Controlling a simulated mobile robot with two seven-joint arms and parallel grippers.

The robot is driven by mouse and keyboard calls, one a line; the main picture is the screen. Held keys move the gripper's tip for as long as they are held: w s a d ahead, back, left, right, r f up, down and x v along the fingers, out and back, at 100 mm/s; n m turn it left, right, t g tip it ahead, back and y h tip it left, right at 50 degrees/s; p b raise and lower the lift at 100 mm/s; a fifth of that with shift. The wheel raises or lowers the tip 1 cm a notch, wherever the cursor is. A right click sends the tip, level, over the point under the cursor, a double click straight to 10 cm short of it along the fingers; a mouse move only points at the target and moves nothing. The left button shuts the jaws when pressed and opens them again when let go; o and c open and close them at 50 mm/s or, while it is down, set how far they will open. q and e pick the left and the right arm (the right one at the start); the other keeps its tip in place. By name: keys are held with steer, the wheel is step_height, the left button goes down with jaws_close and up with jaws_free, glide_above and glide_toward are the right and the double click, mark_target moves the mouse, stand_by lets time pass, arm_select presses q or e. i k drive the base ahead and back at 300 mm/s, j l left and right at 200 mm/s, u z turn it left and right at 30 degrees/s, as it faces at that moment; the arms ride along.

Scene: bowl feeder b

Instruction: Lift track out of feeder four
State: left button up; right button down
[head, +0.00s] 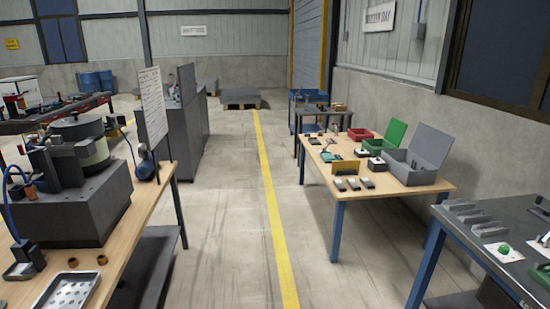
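A bowl feeder stands on the wooden bench at the left. It has a dark round bowl (78,128) on a grey box base (75,212). A dark block and a blue hose (8,190) sit at its left side. No number on the feeder can be read. I cannot single out its track at this size. Neither of my grippers is in view.
A perforated metal tray (68,291) and two brown rings lie on the left bench (130,225). A wooden table (400,196) with boxes stands at right, a dark-topped bench (510,262) nearer. The aisle with a yellow line (275,215) is clear.

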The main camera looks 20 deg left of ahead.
mark_target(57, 143)
steer(key=i+j+u, duration=0.1)
steer(key=i+u, duration=0.25)
steer(key=i, duration=0.15)
steer(key=i+u, duration=0.4)
steer(key=i, duration=1.45)
steer(key=i+u, duration=0.3)
steer(key=u, duration=0.15)
steer(key=i+l+u, duration=0.15)
steer(key=u, duration=0.3)
steer(key=i+u, duration=0.1)
steer(key=u, duration=0.35)
